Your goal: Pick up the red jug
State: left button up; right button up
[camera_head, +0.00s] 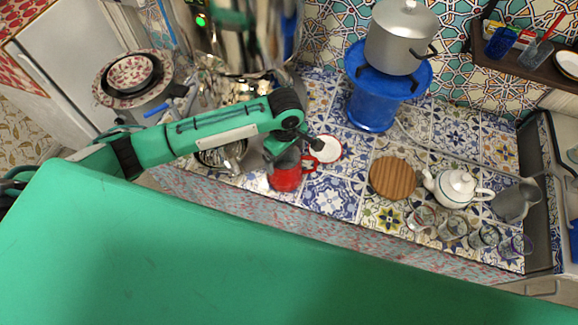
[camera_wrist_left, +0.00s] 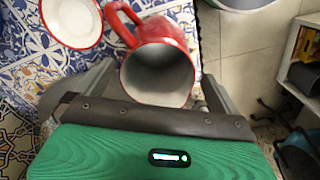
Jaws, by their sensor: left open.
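The red jug (camera_head: 285,179) stands near the front edge of the tiled counter, partly hidden by my left gripper. In the left wrist view the red jug (camera_wrist_left: 176,32) shows its grey inside, with its open mouth towards the camera and its handle at upper left. My left gripper (camera_head: 284,157) is open above and around the jug's top in the head view. In the wrist view one finger lies to each side of the jug; whether they touch it cannot be told. My right gripper is not in view.
A white red-rimmed plate (camera_head: 329,149) lies just right of the jug. A shiny metal samovar (camera_head: 240,40) stands behind. A wooden board (camera_head: 392,178), white teapot (camera_head: 455,188), several glasses and a grey pitcher (camera_head: 515,201) are to the right. A blue stand (camera_head: 372,108) holds a pot.

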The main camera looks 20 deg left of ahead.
aim_at(282, 181)
pick_arm(q)
notch_tip(282, 181, down, 6)
jog(key=shift+r+p, duration=0.25)
jog(key=shift+p, duration=0.55)
jog(key=shift+c, duration=0.4)
jog(key=shift+w+d, duration=0.1)
jog(key=c, duration=1)
jog(key=shift+o, duration=0.2)
jog(key=shift+r, duration=0.25)
